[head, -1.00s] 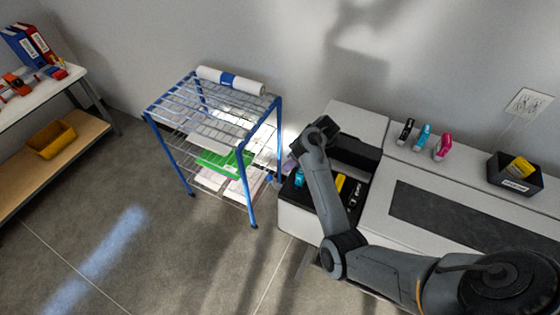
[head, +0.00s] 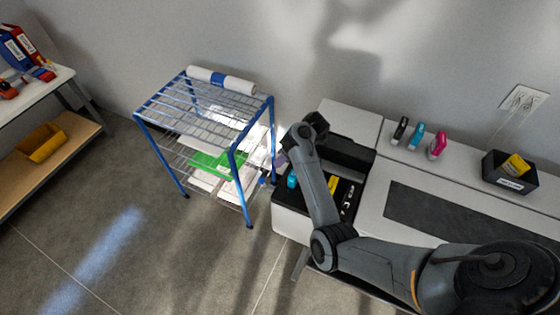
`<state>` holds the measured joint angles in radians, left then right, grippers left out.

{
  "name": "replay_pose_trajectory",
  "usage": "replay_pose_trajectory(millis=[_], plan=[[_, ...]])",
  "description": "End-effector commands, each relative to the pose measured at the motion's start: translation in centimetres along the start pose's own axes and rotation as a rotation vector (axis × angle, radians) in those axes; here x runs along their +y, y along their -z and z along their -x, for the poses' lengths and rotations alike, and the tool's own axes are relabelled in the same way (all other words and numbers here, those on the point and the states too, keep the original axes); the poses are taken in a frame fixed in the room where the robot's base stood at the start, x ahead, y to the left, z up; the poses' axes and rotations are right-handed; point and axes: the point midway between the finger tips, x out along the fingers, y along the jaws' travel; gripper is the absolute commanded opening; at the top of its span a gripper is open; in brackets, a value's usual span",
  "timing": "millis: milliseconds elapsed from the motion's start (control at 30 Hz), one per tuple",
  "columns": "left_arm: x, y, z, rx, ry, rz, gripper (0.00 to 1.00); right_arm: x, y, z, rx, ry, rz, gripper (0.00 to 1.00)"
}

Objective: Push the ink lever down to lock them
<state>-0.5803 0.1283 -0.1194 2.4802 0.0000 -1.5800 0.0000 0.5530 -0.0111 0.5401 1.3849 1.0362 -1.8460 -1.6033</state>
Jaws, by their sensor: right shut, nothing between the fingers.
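The white and black printer (head: 352,115) stands right of centre with its dark ink bay open at the front. In the bay I see a cyan part (head: 292,181), a yellow part (head: 333,185) and a black part with white marks (head: 348,202). My right arm crosses the bay and hides its middle. My right gripper (head: 318,124) is at the arm's far end, over the bay's back left; it is shut and empty. Its fingertips are hard to make out, and I cannot tell whether they touch a lever. The ink lever cannot be picked out. My left gripper is out of view.
A black box (head: 510,178) holds a yellow bottle. A blue wire rack (head: 237,165) stands close on the left. A shelf with a yellow bin (head: 42,142) is far left.

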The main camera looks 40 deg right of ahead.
Motion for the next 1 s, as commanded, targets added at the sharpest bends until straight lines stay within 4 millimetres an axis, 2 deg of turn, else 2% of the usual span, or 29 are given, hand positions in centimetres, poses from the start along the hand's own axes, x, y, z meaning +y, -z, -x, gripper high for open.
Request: replay_pose_trajectory(millis=[200, 500, 1000], plan=[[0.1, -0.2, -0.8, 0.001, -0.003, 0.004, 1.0, -0.1, 0.0, -3.8, 0.001, 0.005, -0.002, 0.0], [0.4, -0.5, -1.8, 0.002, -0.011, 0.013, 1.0, -0.1, 0.0, -7.3, 0.0, 0.003, 0.0, 0.0], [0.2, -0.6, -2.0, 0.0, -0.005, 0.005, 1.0, -0.1, 0.0, -7.9, -0.001, 0.0, 0.001, 0.0]])
